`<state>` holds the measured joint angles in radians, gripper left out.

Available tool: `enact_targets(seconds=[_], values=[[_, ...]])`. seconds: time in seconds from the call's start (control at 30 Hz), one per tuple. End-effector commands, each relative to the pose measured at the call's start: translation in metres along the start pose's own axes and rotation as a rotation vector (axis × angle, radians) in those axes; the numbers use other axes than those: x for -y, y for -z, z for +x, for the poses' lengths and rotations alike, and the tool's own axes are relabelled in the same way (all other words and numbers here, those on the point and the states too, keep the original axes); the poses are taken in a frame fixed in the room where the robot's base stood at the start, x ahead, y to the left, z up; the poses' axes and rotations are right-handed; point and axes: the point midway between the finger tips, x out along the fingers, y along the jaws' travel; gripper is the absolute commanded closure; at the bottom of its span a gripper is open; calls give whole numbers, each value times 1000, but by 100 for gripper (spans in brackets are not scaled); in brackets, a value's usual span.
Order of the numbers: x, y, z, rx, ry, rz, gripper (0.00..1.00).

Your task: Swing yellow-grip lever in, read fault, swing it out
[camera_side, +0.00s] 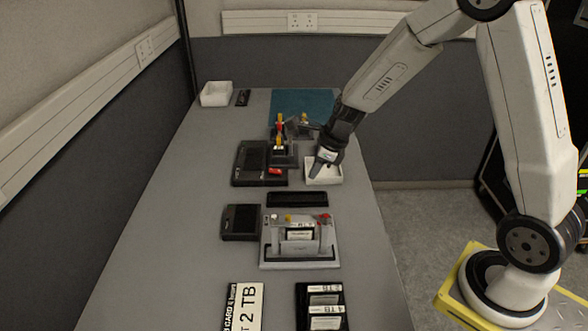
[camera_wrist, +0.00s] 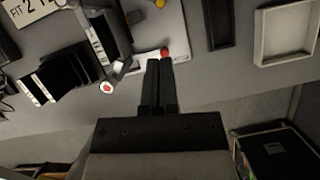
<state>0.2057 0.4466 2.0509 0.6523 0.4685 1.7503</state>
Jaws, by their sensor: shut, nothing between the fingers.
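A grey unit (camera_side: 300,252) with a labelled dark slot stands on the near half of the bench. A yellow grip (camera_side: 288,217) and a red grip (camera_side: 325,216) show along its top. In the wrist view the yellow grip (camera_wrist: 159,4) is at the top edge, cut off by the frame. One red knob (camera_wrist: 164,52) is just beyond my fingertips, and another red-tipped arm end (camera_wrist: 106,88) is to their left. My gripper (camera_wrist: 159,64) is shut and empty. In the side view my gripper (camera_side: 318,176) appears in front of the white tray; I cannot tell its height.
The white tray (camera_side: 334,179) also shows at the wrist view's right (camera_wrist: 261,48). A second device with an upright red-and-yellow piece (camera_side: 280,127) stands farther back, beside a black box (camera_side: 248,160). Black cards (camera_side: 320,318) lie at the near edge.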

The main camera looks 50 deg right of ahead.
Motion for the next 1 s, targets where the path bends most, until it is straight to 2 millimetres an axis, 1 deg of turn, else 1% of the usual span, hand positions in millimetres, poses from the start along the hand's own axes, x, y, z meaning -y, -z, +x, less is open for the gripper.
enact_targets(seconds=[0.03,0.1,0.2,0.33,0.5,1.0], values=[[-1,6,11,-5,-4,3,100],[-1,11,25,-5,-4,2,100],[-1,17,40,-5,-2,1,100],[0,22,53,-2,-1,0,100],[0,25,60,-2,0,-3,100],[0,25,63,-1,0,-2,100]])
